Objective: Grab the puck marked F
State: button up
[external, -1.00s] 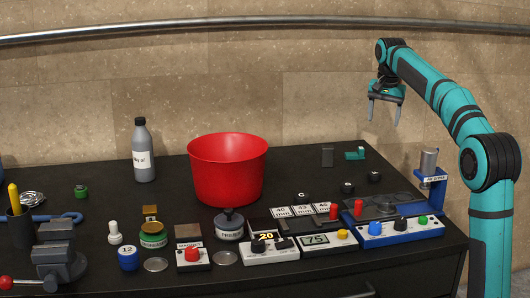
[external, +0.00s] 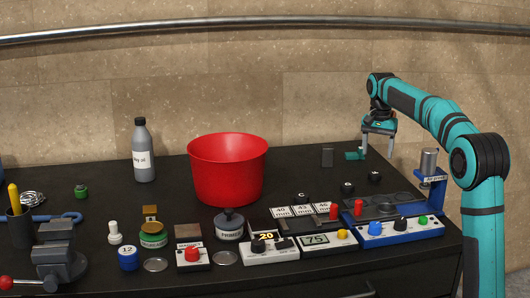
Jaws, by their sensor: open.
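Two small dark pucks with pale top marks stand on the black bench at the right: a nearer one (external: 348,188) and a farther one (external: 375,177). Their marks are too small to read, so I cannot tell which one bears the F. My gripper (external: 378,154) is open and empty, fingers pointing down. In the picture it shows just above the farther puck, with its fingertips apart from both pucks. One finger overlaps the small green object (external: 352,156) in the picture.
A blue press station (external: 400,232) with knobs and a grey cylinder (external: 429,160) stands at the right edge. A dark upright block (external: 327,157) is left of the gripper. A large red bucket (external: 228,172) stands mid-bench. White tiles (external: 302,210) lie in front of the pucks.

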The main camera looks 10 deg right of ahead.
aim_at(375, 173)
jog(key=shift+s+a+f, duration=0.1)
jog(key=shift+f, duration=3.5)
jog(key=shift+c, duration=0.5)
jog(key=c, duration=1)
